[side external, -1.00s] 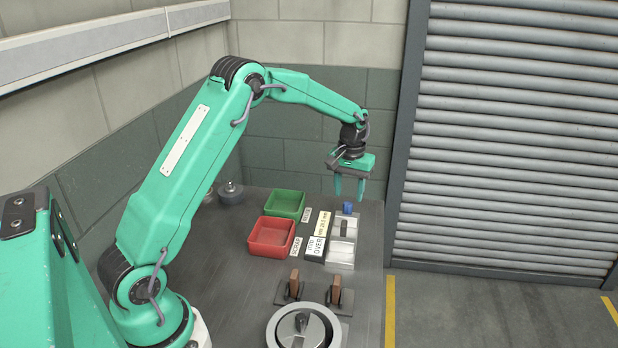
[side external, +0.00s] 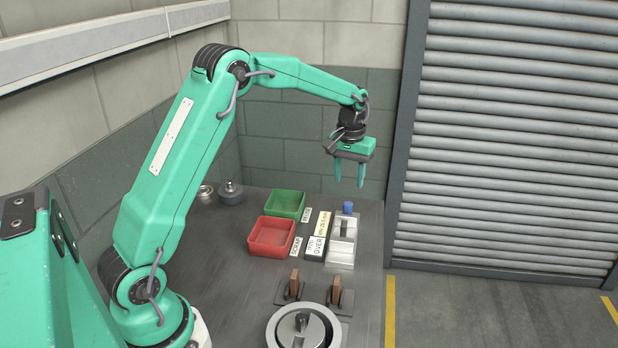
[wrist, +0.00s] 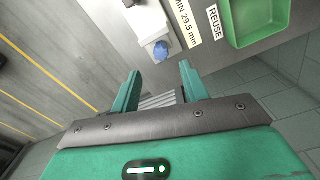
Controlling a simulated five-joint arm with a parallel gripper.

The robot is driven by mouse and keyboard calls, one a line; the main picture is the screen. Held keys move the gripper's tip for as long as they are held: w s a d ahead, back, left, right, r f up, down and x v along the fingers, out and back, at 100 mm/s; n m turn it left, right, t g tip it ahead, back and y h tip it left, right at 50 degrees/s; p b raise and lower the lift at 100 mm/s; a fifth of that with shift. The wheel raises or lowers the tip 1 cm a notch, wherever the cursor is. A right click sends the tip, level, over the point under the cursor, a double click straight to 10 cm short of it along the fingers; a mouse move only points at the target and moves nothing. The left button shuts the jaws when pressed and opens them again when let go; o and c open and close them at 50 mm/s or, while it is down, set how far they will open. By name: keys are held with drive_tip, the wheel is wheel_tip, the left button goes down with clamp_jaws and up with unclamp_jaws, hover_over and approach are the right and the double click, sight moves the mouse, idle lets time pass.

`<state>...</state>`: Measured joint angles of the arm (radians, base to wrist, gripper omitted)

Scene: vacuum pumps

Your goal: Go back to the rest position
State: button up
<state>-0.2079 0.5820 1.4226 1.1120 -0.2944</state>
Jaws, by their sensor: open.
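My gripper (side external: 349,172) is open and empty, with its two green fingers pointing down. It hangs in the air above the back right part of the bench, clear of everything on it. The fingers also show in the wrist view (wrist: 156,90), with nothing between them. A small blue part (side external: 348,208) sits at the far end of the light grey fixture (side external: 341,255), below my gripper. The blue part also shows beyond the fingers in the wrist view (wrist: 161,51).
A green bin (side external: 285,204) and a red bin (side external: 271,237) stand left of the fixture, with label plates beside them. Two brown blocks (side external: 294,285) stand upright in front. A round metal housing (side external: 303,329) is nearest. A wall (side external: 300,150) is behind.

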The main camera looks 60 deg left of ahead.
drive_tip(key=s+d+r+m+t, duration=0.1)
drive_tip(key=s+d+r, duration=0.2)
drive_tip(key=s+r, duration=0.35)
drive_tip(key=s+d+r+m+t, duration=0.2)
drive_tip(key=s+d+r, duration=0.25)
drive_tip(key=s, duration=0.25)
drive_tip(key=s+d+m+t, duration=0.2)
drive_tip(key=s+d, duration=0.1)
drive_tip(key=s, duration=1.3)
drive_tip(key=shift+s+d+m, duration=0.3)
drive_tip(key=shift+m, duration=0.1)
